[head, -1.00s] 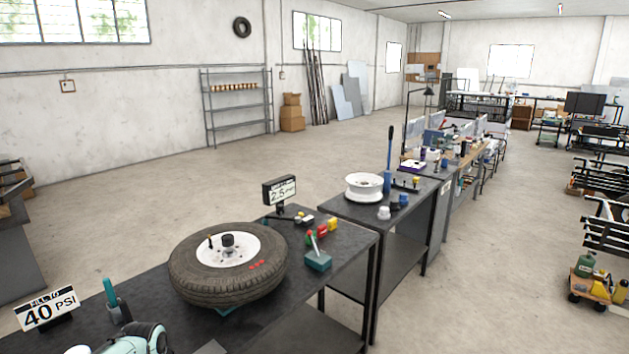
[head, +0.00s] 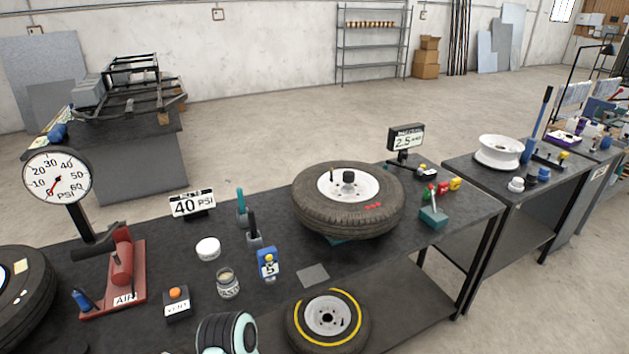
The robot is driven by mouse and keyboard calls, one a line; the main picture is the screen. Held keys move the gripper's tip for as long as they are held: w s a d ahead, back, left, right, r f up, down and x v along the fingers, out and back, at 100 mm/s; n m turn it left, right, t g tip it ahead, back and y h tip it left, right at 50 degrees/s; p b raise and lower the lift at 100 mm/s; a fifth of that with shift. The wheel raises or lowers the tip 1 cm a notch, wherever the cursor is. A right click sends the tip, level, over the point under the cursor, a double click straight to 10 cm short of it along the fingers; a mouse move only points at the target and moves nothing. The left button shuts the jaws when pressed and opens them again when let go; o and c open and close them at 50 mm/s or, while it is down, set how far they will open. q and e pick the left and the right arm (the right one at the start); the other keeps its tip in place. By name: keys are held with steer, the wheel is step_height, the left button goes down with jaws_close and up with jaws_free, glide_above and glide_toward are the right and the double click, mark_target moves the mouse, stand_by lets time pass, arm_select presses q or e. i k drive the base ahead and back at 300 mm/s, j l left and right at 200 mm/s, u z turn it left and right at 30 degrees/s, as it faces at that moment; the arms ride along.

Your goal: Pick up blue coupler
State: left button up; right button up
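A small blue cylinder (head: 82,299) that looks like the blue coupler lies at the left end of the dark workbench (head: 130,330). It rests beside the red air stand (head: 122,270) marked AIR, close to a dark tyre at the left edge. It is small, so its details are hard to make out.
A pressure gauge (head: 57,178) rises behind the air stand. An orange-button box (head: 176,301), a jar (head: 228,283) and a blue block marked 5 (head: 268,263) stand to the right. A large tyre (head: 300,205) lies farther right.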

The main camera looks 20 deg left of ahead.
mark_target(85, 305)
steer(key=u, duration=2.55)
steer(key=i+j, duration=0.15)
steer(key=j, duration=0.2)
steer(key=i+j, duration=0.1)
steer(key=j, duration=0.25)
steer(key=i+j+u, duration=0.1)
steer(key=j, duration=0.25)
